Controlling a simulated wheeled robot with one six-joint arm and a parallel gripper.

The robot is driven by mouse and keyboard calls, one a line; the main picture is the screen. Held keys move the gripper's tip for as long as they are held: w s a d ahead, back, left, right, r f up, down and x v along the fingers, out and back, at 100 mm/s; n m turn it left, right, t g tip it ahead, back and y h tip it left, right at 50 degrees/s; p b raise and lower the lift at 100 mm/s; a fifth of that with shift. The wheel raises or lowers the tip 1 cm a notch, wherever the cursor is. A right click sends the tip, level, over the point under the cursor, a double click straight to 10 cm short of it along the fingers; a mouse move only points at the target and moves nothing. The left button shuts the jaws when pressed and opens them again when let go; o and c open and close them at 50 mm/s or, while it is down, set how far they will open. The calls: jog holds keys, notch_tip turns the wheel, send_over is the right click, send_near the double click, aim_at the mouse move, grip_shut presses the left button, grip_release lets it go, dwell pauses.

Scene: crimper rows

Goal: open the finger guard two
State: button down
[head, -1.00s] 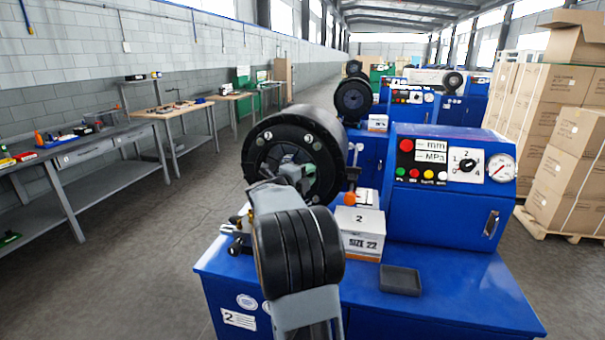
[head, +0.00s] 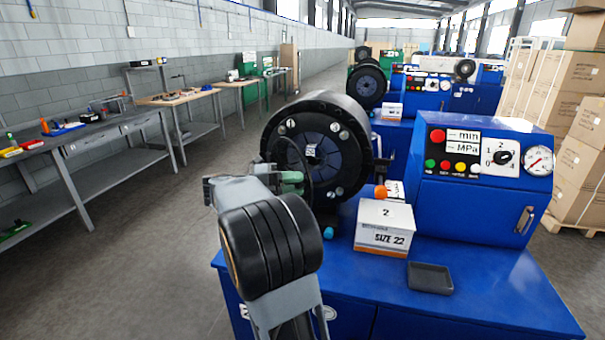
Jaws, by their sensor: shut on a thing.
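The crimper marked 2 stands on the blue bench, with a big black round head (head: 345,120). Its face shows dark blue dies and a small white patterned tag in the middle. Finger guard two (head: 309,183) shows as a thin dark curved rim in front of the lower left of the face, turned out from it toward the left. My gripper (head: 292,180) is at this rim, shut on the guard. My wrist and forearm hide much of the guard and the lower left of the head.
A white box (head: 384,227) marked 2 and SIZE 22, and a dark tray (head: 430,278), sit on the blue bench top (head: 480,290). The control box (head: 470,195) stands at the right. Open floor (head: 130,270) lies to the left, before the grey workbench (head: 70,145).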

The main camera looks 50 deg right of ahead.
jog(key=w+a+m+g+y+p, duration=0.1)
jog(key=a+p, duration=0.1)
jog(key=p, duration=0.4)
jog(key=w+a+m+g+y+p, duration=0.1)
jog(key=p, duration=0.5)
jog(key=shift+w+a, duration=0.15)
jog(key=shift+a, duration=0.25)
jog(key=shift+y, duration=0.3)
